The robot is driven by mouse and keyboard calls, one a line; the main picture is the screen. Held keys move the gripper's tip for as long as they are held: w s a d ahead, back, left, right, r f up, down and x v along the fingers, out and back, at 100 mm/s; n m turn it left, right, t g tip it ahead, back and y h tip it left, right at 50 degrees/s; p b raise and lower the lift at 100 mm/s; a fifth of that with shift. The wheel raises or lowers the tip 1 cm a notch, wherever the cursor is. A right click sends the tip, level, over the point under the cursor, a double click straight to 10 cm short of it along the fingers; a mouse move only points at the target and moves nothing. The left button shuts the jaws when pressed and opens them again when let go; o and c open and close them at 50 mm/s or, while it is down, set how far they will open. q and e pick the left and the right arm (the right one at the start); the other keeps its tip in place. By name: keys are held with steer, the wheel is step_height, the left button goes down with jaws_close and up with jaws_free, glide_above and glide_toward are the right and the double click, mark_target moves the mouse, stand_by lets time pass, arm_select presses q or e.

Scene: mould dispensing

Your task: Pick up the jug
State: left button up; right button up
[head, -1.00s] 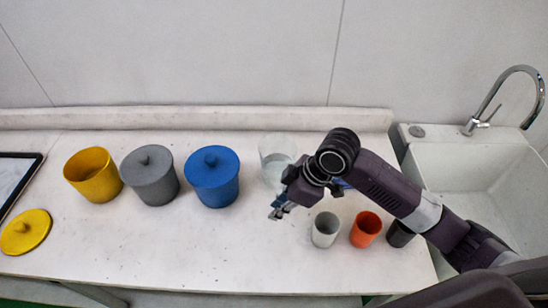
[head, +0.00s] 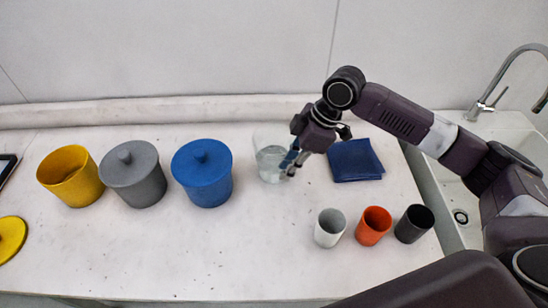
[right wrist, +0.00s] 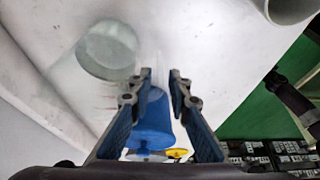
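The jug (head: 270,163) is clear, hard to see against the white counter, and holds a pale liquid. It stands upright right of the blue lidded pot. My right gripper (head: 290,166) is at the jug's right side, pointing down toward it, and overlaps its edge in the head view. In the right wrist view the jug (right wrist: 107,50) is at the upper left, beside the fingertips. The two fingers (right wrist: 161,76) are apart with a gap between them. Whether they touch the jug or its handle is not clear. My left gripper is not in view.
A yellow pot (head: 72,180), grey lidded pot (head: 135,177) and blue lidded pot (head: 203,177) stand left. White (head: 329,230), orange (head: 373,228) and dark (head: 413,225) cups stand front right. A folded blue cloth (head: 355,162) lies behind them. The front middle counter is clear.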

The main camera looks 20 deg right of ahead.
mark_target(275, 189)
steer(key=p+x, duration=0.1)
steer(key=x, duration=0.7)
steer(key=shift+f+p, duration=0.1)
steer(key=shift+p, duration=0.25)
steer(key=shift+c, duration=0.2)
jaws_close()
